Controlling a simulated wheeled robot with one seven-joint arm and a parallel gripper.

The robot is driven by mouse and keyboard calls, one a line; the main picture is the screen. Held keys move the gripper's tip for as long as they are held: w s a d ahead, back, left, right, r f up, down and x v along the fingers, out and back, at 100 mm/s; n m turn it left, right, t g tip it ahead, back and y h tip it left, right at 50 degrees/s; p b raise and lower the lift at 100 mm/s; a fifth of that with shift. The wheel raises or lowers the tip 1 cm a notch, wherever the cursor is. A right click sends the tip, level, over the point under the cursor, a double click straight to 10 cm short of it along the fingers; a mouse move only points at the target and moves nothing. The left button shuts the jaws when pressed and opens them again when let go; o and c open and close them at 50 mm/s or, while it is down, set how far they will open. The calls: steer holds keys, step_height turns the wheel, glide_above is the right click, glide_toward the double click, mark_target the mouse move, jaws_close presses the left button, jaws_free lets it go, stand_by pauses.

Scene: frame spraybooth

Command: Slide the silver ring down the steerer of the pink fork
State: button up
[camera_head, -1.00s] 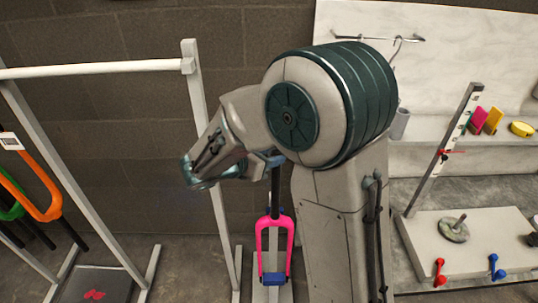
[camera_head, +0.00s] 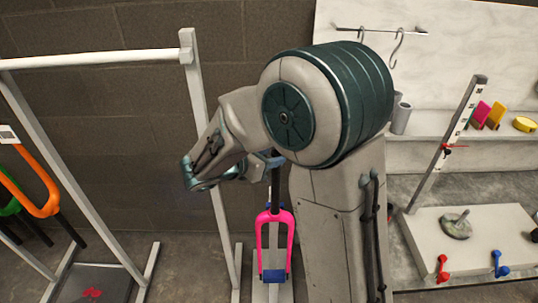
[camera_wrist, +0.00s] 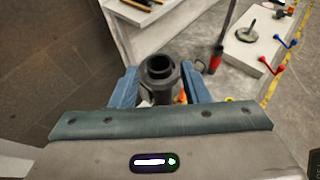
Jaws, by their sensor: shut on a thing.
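The pink fork (camera_head: 262,245) stands upright in the head view, its legs down in a blue holder (camera_head: 274,276). Its dark steerer (camera_head: 275,185) rises from the crown towards my gripper (camera_head: 275,160), which is mostly hidden by my arm. In the wrist view the open top of the steerer (camera_wrist: 159,65) stands between the two blue fingers of my gripper (camera_wrist: 160,78). A wider grey collar, seemingly the silver ring (camera_wrist: 159,84), surrounds the tube just below its top. The fingers are shut on it from both sides. How far the ring sits down the steerer is hard to tell.
A white rack (camera_head: 90,64) stands at left with orange (camera_head: 45,208) and green forks. A shelf with coloured blocks is behind.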

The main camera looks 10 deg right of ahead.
steer(key=shift+f+b, duration=1.1)
steer(key=shift+f, duration=0.5)
steer(key=shift+f, duration=0.1)
steer(key=b, duration=0.5)
glide_above(272, 206)
steer(key=a, duration=0.1)
steer(key=shift+s+a+f, duration=0.1)
steer(key=shift+s+f, duration=0.15)
steer(key=shift+f, duration=1.2)
steer(key=shift+s+a+f, duration=0.1)
steer(key=shift+s+f, duration=0.1)
steer(key=shift+f, duration=1.25)
steer(key=shift+f, duration=0.15)
steer(key=shift+f+b, duration=2.35)
steer(key=shift+f, duration=0.5)
steer(key=shift+f+b, duration=1.8)
steer(key=shift+f, duration=0.45)
steer(key=shift+f+b, duration=0.45)
steer(key=shift+f, duration=0.1)
